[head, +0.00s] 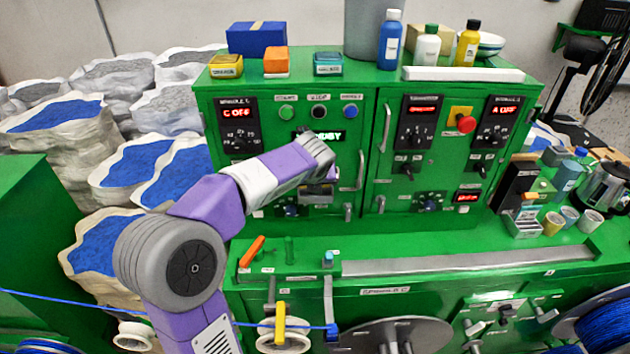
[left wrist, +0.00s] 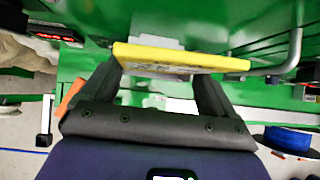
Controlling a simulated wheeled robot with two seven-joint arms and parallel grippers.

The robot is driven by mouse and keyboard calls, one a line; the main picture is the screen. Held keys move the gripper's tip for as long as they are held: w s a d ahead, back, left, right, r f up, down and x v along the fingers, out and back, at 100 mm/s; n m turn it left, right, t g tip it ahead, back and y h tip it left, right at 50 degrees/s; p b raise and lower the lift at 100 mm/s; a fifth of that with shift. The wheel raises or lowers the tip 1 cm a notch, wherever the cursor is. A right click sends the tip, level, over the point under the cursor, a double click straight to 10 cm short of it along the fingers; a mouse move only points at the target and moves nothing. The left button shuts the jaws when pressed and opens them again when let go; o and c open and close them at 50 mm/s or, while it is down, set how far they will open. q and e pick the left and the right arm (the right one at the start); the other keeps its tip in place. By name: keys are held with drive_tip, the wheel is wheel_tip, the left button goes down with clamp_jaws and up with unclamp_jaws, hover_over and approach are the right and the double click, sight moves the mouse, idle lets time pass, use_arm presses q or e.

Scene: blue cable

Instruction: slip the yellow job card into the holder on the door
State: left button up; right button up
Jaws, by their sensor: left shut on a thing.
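My left gripper (head: 322,168) is in front of the green cabinet's left door, below the small green display. In the left wrist view my left gripper (left wrist: 160,76) is shut on the yellow job card (left wrist: 182,57), which lies across both fingertips with its yellow edge showing. A pale grey piece (left wrist: 160,43), which looks like the holder, shows just beyond the card against the green door. I cannot tell whether the card is inside it or only in front. In the head view the hand hides the card, and a grey part (head: 318,190) shows just below it. My right gripper is not in view.
A grey door handle (head: 359,165) stands right of the hand; it also shows in the left wrist view (left wrist: 292,55). Knobs and a switch sit below on the door. A green ledge with an orange lever (head: 252,251) juts out under it. A blue cable (head: 120,308) runs low across the front.

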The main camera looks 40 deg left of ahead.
use_arm(q)
drive_tip(key=f, duration=0.2)
drive_tip(key=shift+s+f+g, duration=0.3)
drive_tip(key=shift+g, duration=0.1)
drive_tip(key=o, duration=1.3)
drive_tip(key=shift+d, duration=0.1)
drive_tip(key=shift+r, duration=0.1)
drive_tip(key=w+v, duration=0.1)
drive_tip(key=v, duration=0.8)
drive_tip(key=shift+a+r+t+p, duration=0.25)
drive_tip(key=shift+r+t+p, duration=0.1)
drive_tip(key=shift+r+t, duration=0.05)
drive_tip(key=shift+r, duration=0.1)
